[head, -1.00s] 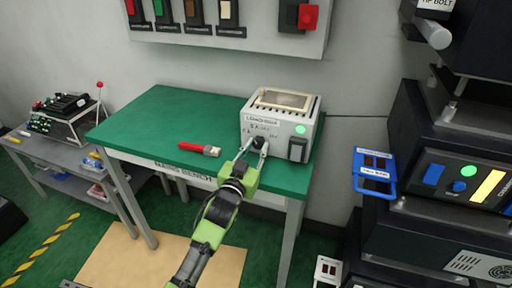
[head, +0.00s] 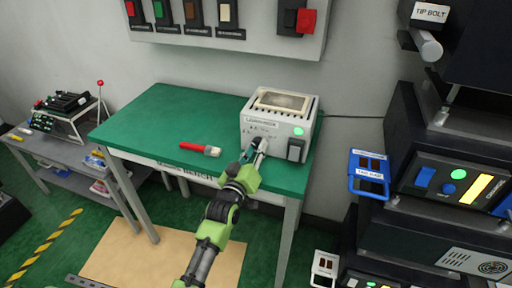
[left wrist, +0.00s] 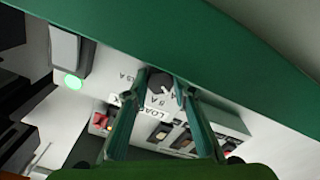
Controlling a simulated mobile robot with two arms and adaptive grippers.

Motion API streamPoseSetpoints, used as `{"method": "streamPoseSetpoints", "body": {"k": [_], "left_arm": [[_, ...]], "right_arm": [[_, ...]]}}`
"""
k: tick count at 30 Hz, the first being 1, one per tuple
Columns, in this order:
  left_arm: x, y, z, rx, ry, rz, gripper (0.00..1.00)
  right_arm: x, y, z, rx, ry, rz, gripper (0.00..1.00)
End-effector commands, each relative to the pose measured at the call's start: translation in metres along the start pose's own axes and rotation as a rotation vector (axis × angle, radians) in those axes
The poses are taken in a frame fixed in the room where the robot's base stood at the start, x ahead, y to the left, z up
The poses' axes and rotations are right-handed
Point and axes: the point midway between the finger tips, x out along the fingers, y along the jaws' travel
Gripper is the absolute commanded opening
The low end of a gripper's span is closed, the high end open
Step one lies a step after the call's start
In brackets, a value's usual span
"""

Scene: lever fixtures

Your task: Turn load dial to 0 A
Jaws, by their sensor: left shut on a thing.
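The load bench box (head: 280,122), pale grey, stands at the right end of the green bench. Its load dial is a small dark round knob (left wrist: 158,82) on the front panel, with a white pointer mark and printed amp labels around it; "1.5 A" and "5 A" are partly readable. My left gripper (head: 257,147) is at the panel, and its two fingers (left wrist: 156,88) sit on either side of the knob, shut on it. In the head view the fingers mostly hide the dial. I cannot tell which value the pointer marks. My right gripper is not in view.
A red-handled brush (head: 199,148) lies on the green bench (head: 150,120), left of the box.

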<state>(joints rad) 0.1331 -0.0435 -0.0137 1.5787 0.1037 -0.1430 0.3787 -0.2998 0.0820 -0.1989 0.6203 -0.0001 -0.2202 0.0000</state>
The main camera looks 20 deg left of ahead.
Motion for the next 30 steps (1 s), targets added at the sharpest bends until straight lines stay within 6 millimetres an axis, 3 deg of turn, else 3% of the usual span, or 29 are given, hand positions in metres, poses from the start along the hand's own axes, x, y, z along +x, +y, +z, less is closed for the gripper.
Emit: {"method": "streamPoseSetpoints", "body": {"k": [14, 15, 17, 30], "left_arm": [[-0.0002, -0.0003, 0.0009, -0.020, -0.001, -0.001, 0.02], [-0.0002, -0.0003, 0.0008, -0.020, -0.001, -0.001, 0.29], [-0.0002, -0.0002, 0.0008, -0.019, -0.001, 0.000, 0.41], [-0.0068, -0.0006, 0.0010, -0.017, -0.001, -0.001, 0.41]], "right_arm": [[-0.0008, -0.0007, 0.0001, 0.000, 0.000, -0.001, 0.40], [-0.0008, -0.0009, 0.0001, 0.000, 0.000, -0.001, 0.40], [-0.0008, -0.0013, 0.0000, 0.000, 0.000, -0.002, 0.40], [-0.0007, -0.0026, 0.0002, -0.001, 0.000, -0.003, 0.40]]}}
